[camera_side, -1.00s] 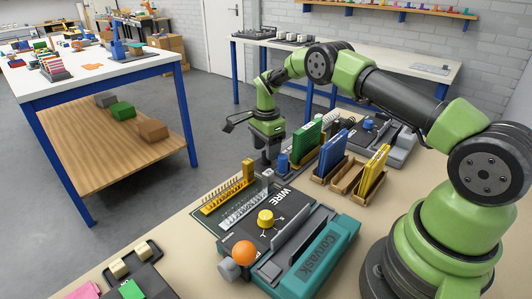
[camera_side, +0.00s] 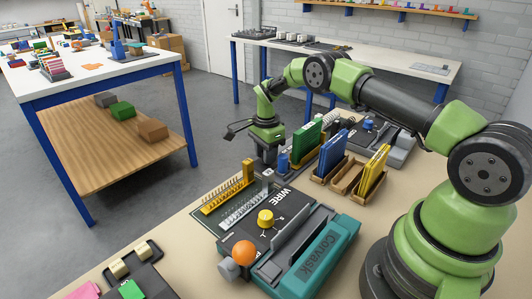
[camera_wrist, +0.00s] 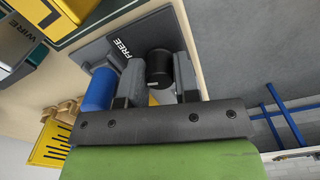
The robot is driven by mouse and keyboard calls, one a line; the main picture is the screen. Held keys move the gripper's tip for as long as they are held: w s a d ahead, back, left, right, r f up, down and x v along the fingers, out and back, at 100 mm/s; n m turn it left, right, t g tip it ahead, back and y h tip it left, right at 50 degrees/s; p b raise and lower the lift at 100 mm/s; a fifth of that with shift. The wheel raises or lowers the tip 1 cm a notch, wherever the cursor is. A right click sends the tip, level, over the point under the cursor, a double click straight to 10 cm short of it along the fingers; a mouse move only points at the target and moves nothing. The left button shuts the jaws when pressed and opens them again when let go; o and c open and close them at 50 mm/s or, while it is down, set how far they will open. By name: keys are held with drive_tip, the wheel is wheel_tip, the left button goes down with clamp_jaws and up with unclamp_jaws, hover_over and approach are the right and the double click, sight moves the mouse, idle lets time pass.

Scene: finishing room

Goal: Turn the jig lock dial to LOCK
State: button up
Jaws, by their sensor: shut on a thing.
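My gripper (camera_wrist: 160,78) points down over a dark plate (camera_wrist: 95,52) marked FREE. Its fingers are shut on a black round knob, the dial (camera_wrist: 159,66), which shows between them in the wrist view. A blue cylinder (camera_wrist: 98,88) stands just left of the fingers; it also shows in the side view (camera_side: 283,161). In the side view my gripper (camera_side: 268,156) is at the table's far edge and hides the dial. I cannot read a LOCK mark or tell which way the dial points.
A green board (camera_side: 306,133), a blue board (camera_side: 332,150) and yellow boards (camera_side: 376,170) stand in wooden holders right of my gripper. Nearer are a WIRE panel (camera_side: 240,222) with a yellow knob, an orange ball (camera_side: 244,253) and a teal case (camera_side: 325,258).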

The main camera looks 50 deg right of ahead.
drive_tip(key=n, duration=0.5)
drive_tip(key=shift+n, duration=0.3)
drive_tip(key=n, duration=0.5)
drive_tip(key=shift+n, duration=0.4)
drive_tip(key=o, duration=0.9)
wheel_tip(320, 180, up, 9)
drive_tip(key=shift+r, duration=0.5)
